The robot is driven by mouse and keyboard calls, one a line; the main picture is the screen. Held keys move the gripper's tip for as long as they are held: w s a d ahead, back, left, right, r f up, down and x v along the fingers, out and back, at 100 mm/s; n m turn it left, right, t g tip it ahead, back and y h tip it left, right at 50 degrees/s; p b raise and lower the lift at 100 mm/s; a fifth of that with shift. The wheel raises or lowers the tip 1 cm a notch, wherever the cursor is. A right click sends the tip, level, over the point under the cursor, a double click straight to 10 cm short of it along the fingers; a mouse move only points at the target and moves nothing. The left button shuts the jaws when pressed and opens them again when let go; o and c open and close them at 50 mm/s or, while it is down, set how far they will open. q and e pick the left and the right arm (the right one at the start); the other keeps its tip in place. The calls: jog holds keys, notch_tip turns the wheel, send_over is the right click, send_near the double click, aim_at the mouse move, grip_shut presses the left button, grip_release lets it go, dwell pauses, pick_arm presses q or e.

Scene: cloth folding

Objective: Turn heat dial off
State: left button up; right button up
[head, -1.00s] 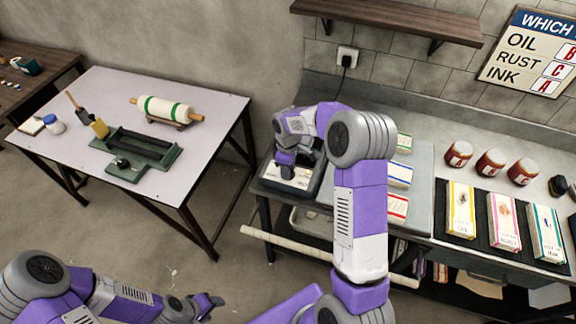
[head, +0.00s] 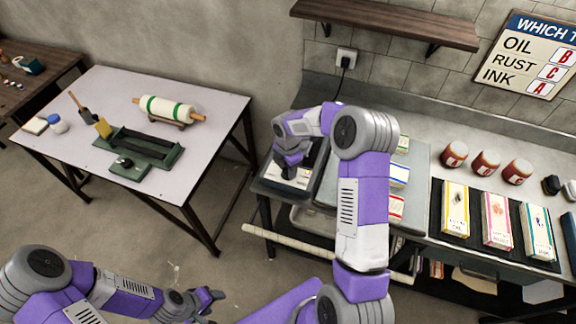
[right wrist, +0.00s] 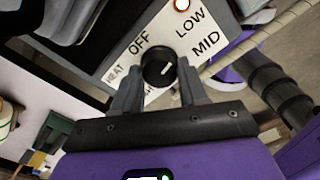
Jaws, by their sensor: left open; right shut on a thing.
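The heat dial (right wrist: 154,72) is a round black knob with a white mark, on a white panel (right wrist: 116,60) lettered HEAT, OFF, LOW and MID. A further label below the knob is mostly hidden. The mark appears to point up and right, toward the LOW and MID side. My right gripper (right wrist: 158,70) has a finger on each side of the knob and is shut on it. In the head view, my right gripper (head: 288,170) is over the device's front panel (head: 279,178) and hides the dial. My left gripper (head: 207,298) is open and empty, low over the floor.
The device stands at the left end of the grey counter (head: 420,160). A pale rail (head: 300,246) runs along the front. Boxes and red-brown jars (head: 486,162) stand to the right. A separate white table (head: 85,160) is at left.

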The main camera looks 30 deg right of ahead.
jog(key=n+p, duration=0.1)
jog(key=n, duration=0.3)
jog(key=shift+r+n+p, duration=0.15)
jog(key=shift+n+p, duration=0.15)
jog(key=shift+p, duration=0.1)
jog(key=n+p, duration=0.1)
jog(key=n, duration=0.2)
jog(key=shift+n+p, duration=0.3)
jog(key=shift+n, duration=0.1)
jog(key=n+p, duration=0.1)
jog(key=n, duration=0.3)
jog(key=shift+p, duration=0.35)
jog(key=shift+n+p, duration=0.55)
jog(key=shift+n, duration=1.15)
jog(key=o, duration=1.1)
jog(key=shift+c, duration=0.2)
notch_tip(320, 180, up, 7)
jog(key=shift+r, duration=0.2)
